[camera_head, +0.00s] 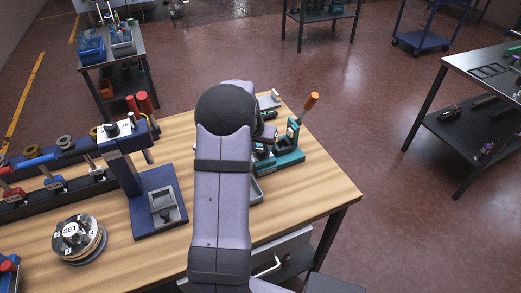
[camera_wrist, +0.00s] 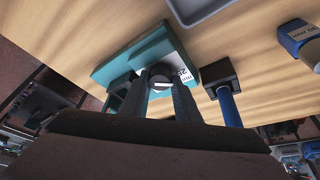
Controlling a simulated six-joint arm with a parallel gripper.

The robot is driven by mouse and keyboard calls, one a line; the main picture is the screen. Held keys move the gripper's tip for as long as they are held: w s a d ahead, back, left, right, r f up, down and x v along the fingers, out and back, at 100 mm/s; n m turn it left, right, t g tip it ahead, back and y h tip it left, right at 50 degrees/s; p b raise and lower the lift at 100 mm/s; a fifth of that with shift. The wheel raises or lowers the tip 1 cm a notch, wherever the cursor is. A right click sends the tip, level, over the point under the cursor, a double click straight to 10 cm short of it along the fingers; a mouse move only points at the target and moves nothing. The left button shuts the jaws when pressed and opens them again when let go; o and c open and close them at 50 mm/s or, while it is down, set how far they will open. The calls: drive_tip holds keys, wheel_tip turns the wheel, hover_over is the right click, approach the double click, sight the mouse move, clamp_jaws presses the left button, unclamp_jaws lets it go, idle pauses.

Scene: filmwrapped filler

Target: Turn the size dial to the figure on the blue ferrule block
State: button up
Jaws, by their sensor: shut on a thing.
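In the wrist view a dark round dial (camera_wrist: 160,76) with a white mark sits on a teal tool body. My gripper (camera_wrist: 161,86) is shut on this dial, one finger on each side. A white label (camera_wrist: 187,73) beside it seems to read "25 mm", though it is tilted. A blue block (camera_wrist: 293,34) at the upper right bears a white label that seems to read "20 mm". In the head view the teal tool (camera_head: 285,160) with an orange-handled lever (camera_head: 310,103) stands at the bench's right end. My arm hides the gripper and dial there.
A dark block with a blue handle (camera_wrist: 230,105) lies close right of the dial. A grey tray (camera_wrist: 195,12) is at the top. In the head view a blue-based stand (camera_head: 158,205) and a round "SET" stack (camera_head: 78,238) are left of my arm on the wooden bench (camera_head: 310,205).

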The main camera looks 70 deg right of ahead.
drive_tip(key=m+b, duration=0.2)
drive_tip(key=b, duration=0.1)
drive_tip(key=shift+w+f+g, duration=0.1)
drive_tip(key=shift+f+g, duration=0.2)
drive_tip(key=shift+g, duration=0.1)
drive_tip(key=m+g+b, duration=0.1)
drive_tip(key=m+b, duration=0.1)
drive_tip(key=b, duration=0.1)
drive_tip(key=shift+r+m, duration=0.1)
drive_tip(key=shift+m, duration=0.2)
drive_tip(key=m+g+y+b, duration=0.1)
drive_tip(key=m, duration=0.2)
drive_tip(key=shift+w+d+r, duration=0.1)
drive_tip(key=shift+w+r, duration=0.05)
drive_tip(key=shift+r+m+g+y, duration=0.1)
drive_tip(key=shift+m+g+y, duration=0.35)
drive_tip(key=shift+m, duration=1.25)
drive_tip(key=o, duration=1)
drive_tip(key=shift+o, duration=0.2)
drive_tip(key=shift+r, duration=0.1)
drive_tip(key=b+v, duration=0.1)
drive_tip(key=v, duration=0.6)
